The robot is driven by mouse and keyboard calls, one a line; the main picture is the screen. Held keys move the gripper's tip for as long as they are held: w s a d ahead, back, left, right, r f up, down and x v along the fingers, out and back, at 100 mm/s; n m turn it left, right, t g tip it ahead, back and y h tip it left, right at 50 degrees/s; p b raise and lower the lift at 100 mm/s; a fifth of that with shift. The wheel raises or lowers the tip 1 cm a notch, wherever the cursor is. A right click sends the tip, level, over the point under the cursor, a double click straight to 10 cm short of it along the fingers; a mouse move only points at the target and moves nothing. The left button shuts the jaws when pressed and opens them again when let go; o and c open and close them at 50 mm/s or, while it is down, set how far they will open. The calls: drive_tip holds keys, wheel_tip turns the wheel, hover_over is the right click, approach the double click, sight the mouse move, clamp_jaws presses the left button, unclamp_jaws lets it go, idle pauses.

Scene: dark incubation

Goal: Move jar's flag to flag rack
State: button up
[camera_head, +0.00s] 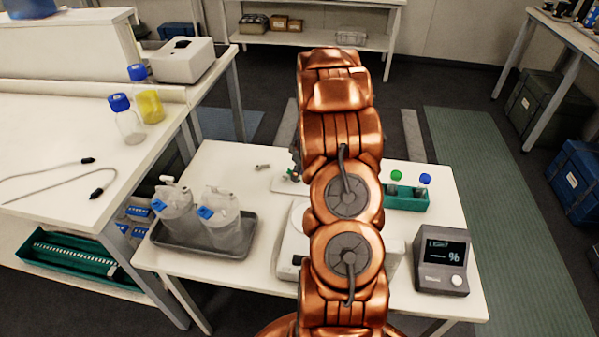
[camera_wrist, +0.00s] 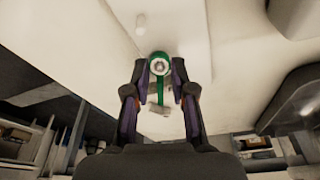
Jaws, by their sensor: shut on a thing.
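My gripper (camera_wrist: 160,72) is shut on a green piece (camera_wrist: 160,57) with a pale round centre and a narrow green strip, likely the flag. Two translucent jars (camera_head: 176,214) (camera_head: 222,222) with blue tags stand in a grey tray. I cannot tell which jar is meant.
The grey tray (camera_head: 170,241) fills the table's left side. A grey display box (camera_head: 442,262) stands at the front right. A white device (camera_head: 292,245) is partly hidden by my arm. A small grey piece (camera_head: 262,167) lies near the back edge. A bench (camera_head: 60,150) stands left.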

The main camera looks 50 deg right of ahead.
drive_tip(key=shift+r, duration=0.15)
drive_tip(key=shift+w+v, duration=0.2)
drive_tip(key=shift+v, duration=0.8)
drive_tip(key=shift+w+v, duration=0.2)
drive_tip(key=shift+v, duration=0.75)
drive_tip(key=shift+a+r, duration=0.1)
drive_tip(key=shift+a, duration=0.05)
